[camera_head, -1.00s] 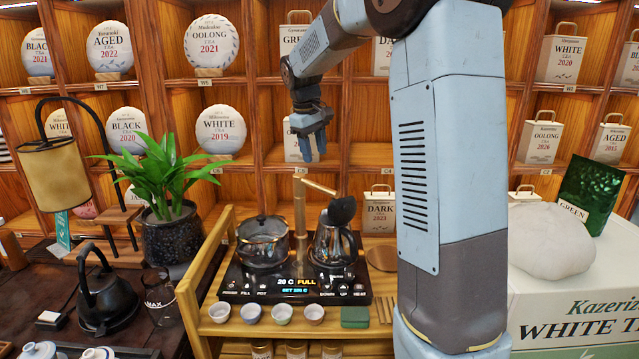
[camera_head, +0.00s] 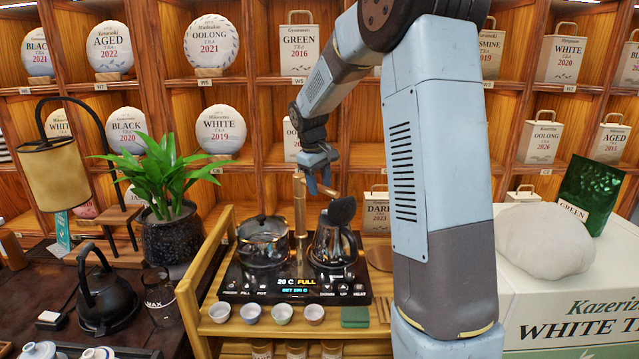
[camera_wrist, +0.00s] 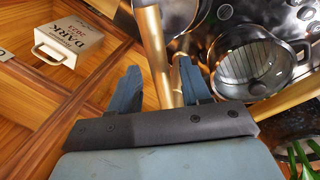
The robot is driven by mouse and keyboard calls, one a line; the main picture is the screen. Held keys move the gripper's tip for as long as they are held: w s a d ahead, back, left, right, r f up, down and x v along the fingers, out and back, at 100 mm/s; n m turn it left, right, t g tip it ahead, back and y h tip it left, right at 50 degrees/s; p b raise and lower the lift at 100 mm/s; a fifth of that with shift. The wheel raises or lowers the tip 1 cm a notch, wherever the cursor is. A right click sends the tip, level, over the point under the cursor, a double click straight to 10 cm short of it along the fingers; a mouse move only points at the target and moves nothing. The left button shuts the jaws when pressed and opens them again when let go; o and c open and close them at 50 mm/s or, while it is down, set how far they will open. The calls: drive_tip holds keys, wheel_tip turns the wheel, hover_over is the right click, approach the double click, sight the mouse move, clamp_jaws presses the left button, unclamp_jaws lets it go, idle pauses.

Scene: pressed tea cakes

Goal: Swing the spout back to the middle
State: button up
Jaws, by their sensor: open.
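The brass spout has an upright post (camera_head: 300,215) at the middle back of the black heating unit (camera_head: 262,290). Its upper arm is largely hidden behind my gripper (camera_head: 319,182) in the head view. My gripper points down at the top of the post, right of it. In the wrist view, my gripper (camera_wrist: 157,68) is open, with a brass tube of the spout (camera_wrist: 155,50) running between its blue fingers. I cannot tell whether either finger touches it. A glass pot (camera_head: 263,245) sits left of the post and a kettle (camera_head: 330,245) right of it.
Several small cups (camera_head: 283,313) line the stand's front. A potted plant (camera_head: 170,215) stands left. A DARK tea box (camera_head: 376,210) sits in the shelf behind. The kettle's dark handle (camera_head: 342,210) rises close below my gripper.

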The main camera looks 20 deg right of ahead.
clamp_jaws()
idle(0.3)
